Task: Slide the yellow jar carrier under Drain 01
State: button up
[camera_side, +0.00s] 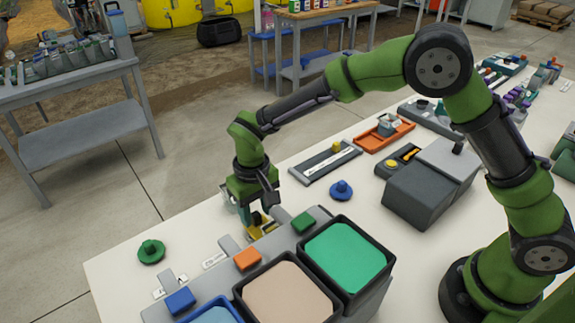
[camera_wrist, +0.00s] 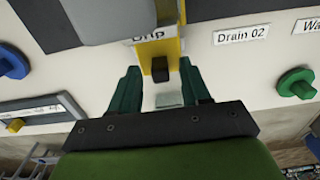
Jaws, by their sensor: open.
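The yellow jar carrier (camera_wrist: 174,47) shows at the top middle of the wrist view, with a black knob (camera_wrist: 160,68) at its near end. Its yellow part also shows in the side view (camera_side: 262,229), partly hidden below my gripper. My gripper (camera_wrist: 160,76) is open, with one green finger on each side of the knob. I cannot tell whether the fingers touch it. In the side view, my gripper (camera_side: 256,208) points down at the table beside the grey drain block. A label with "Drain 02" (camera_wrist: 241,35) lies right of the carrier. No "Drain 01" label is readable.
A grey block (camera_wrist: 105,18) overhangs the carrier's left side in the wrist view. Green (camera_side: 151,251) and blue (camera_side: 341,190) knobs stand on the white table. Large trays, one green (camera_side: 345,257), stand right of the carrier. Table left of my gripper looks mostly clear.

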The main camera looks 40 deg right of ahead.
notch_tip(320, 180, up, 17)
dwell(0.5)
